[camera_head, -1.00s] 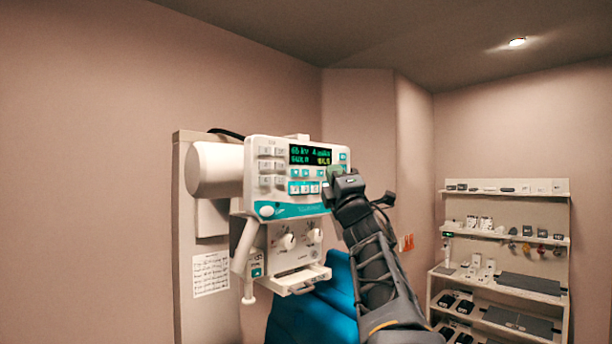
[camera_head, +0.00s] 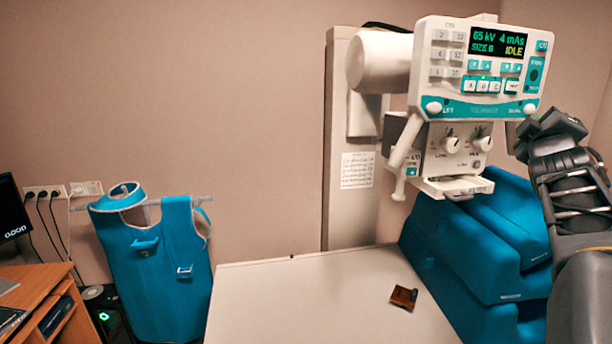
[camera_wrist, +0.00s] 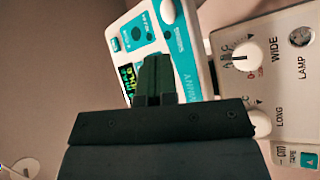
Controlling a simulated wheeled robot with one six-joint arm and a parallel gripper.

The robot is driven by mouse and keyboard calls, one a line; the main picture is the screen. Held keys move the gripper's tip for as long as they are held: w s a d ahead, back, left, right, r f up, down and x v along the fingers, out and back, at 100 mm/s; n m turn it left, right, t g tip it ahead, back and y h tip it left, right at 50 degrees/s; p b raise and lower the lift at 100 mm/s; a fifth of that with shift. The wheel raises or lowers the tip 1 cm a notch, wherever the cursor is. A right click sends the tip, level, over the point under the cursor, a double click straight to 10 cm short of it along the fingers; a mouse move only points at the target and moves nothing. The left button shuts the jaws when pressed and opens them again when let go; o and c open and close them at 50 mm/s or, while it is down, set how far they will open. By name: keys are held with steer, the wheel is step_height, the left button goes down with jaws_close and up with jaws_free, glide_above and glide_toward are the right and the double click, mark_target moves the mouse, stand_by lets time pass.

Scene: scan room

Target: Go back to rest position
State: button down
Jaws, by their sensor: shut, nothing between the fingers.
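My gripper (camera_head: 545,128) is at the right side of the head view, in front of the lower right edge of the white and teal control panel (camera_head: 450,55). In the wrist view, my gripper's fingers (camera_wrist: 156,75) are together and hold nothing. The panel's teal strip (camera_wrist: 183,60) and its display lie behind them. I cannot tell if the fingers touch the panel. The display reads 65 kV, 4 mAs, SIZE B, IDLE.
Below the panel is a knob unit (camera_head: 457,150). Blue padded blocks (camera_head: 470,250) stand beneath. A white table (camera_head: 310,300) bears a small brown object (camera_head: 404,297). A blue apron (camera_head: 165,260) hangs left, beside a wooden desk (camera_head: 45,285).

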steer(key=s+a+f+m+g+y, duration=0.1)
steer(key=a+f+m+g+y, duration=0.15)
steer(key=f, duration=0.55)
steer(key=s+a+f+m+g+y, duration=0.1)
steer(key=s+a+f+m+g, duration=0.2)
steer(key=f, duration=0.6)
steer(key=a+f+m+g+y, duration=0.25)
steer(key=a+f+g, duration=0.2)
steer(key=f, duration=0.35)
steer(key=s+a+f+g+y, duration=0.1)
steer(key=s+a+f+y, duration=0.1)
steer(key=s+a+f, duration=0.5)
steer(key=s+a+f+n+g+y, duration=0.1)
steer(key=s+a+f, duration=0.5)
steer(key=a, duration=0.7)
steer(key=shift+s+a+f+g+y, duration=0.4)
steer(key=shift+g+y, duration=0.3)
steer(key=shift+y, duration=0.5)
